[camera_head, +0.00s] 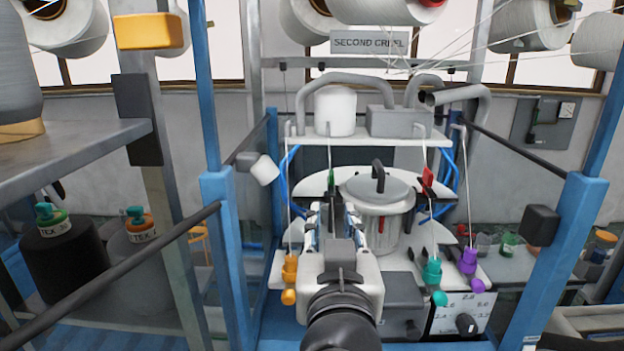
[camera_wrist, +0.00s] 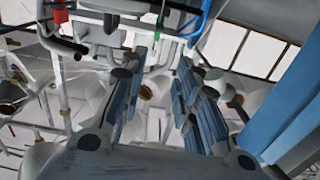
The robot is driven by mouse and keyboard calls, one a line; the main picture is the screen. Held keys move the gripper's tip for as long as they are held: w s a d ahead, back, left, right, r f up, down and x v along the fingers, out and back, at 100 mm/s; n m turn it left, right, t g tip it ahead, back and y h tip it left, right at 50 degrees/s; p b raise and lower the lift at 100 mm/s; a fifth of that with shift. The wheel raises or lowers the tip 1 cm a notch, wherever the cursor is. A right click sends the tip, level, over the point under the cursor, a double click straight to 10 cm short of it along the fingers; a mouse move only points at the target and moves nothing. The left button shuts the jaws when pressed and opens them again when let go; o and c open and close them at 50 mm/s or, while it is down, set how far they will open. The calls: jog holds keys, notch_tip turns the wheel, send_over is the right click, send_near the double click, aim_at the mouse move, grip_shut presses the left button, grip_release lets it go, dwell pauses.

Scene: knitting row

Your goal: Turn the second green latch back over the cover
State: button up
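A grey round pot with a lid (camera_head: 375,187) and a dark handle stands on the white machine in the middle of the head view; it appears to be the cover. A small green piece (camera_head: 331,178) stands upright left of the lid, and a red piece (camera_head: 428,177) stands right of it. I cannot tell for sure which is the second green latch. My gripper (camera_head: 333,212) is in front of the pot's left side, below the green piece, with its fingers apart. In the wrist view my gripper (camera_wrist: 166,80) is open, with nothing visible between the fingers.
Orange (camera_head: 289,275), teal (camera_head: 432,270) and purple (camera_head: 468,262) hanging pieces surround the machine front. Blue posts (camera_head: 222,230) and (camera_head: 565,250) flank it. A dark rail (camera_head: 110,280) crosses the left. A white shelf (camera_head: 365,138) with pipes stands above the pot.

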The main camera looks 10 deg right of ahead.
jog(key=p, duration=0.9)
send_near(332, 178)
jog(key=w, duration=0.4)
jog(key=w+d, duration=0.1)
jog(key=w, duration=0.2)
jog(key=w+d, duration=0.1)
jog(key=w, duration=0.2)
jog(key=shift+w+p, duration=0.15)
jog(key=shift+p, duration=0.25)
jog(key=shift+a, duration=0.1)
grip_shut()
